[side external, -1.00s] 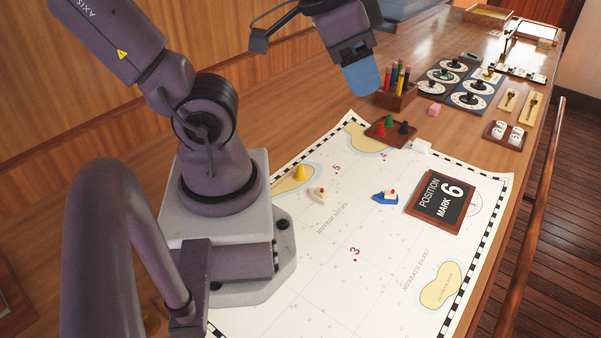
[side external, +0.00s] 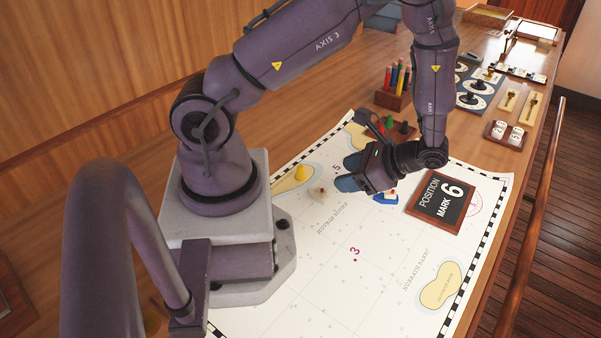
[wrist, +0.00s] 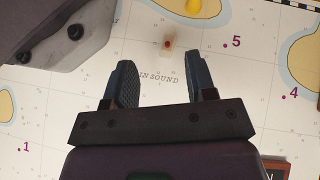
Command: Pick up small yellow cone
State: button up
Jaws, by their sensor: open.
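The small yellow cone (side external: 301,173) stands upright on an island printed on the chart, left of my gripper in the side view. In the wrist view the yellow cone (wrist: 193,6) is cut by the top edge, beyond the fingertips. My gripper (side external: 344,173) is low over the chart, its blue fingers pointing left toward the cone but apart from it. In the wrist view the gripper (wrist: 160,62) is open, with nothing held between its fingers. A small pale boat with a red top (wrist: 168,44) lies just beyond the fingertips, between them and the cone.
The chart (side external: 300,290) covers the table. A blue boat (side external: 386,199) sits just right of my gripper. A black "POSITION MARK 6" board (side external: 440,201) lies further right. Behind are green (side external: 388,121) and dark (side external: 404,128) cones and a pencil holder (side external: 393,98). The front chart is clear.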

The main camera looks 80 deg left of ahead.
jog(key=a+f+m+y, duration=0.1)
jog(key=a+f+g+y, duration=0.1)
jog(key=f, duration=0.1)
jog(key=shift+s+a+m, duration=0.2)
jog(key=shift+m, duration=0.2)
jog(key=shift+w+a+m+y, duration=0.3)
jog(key=shift+w+a+m, duration=0.1)
jog(key=shift+w+a, duration=0.15)
jog(key=shift+a+r+y, duration=0.3)
send_near(301, 166)
jog(key=x, duration=0.4)
jog(key=shift+x, duration=2.7)
grip_shut()
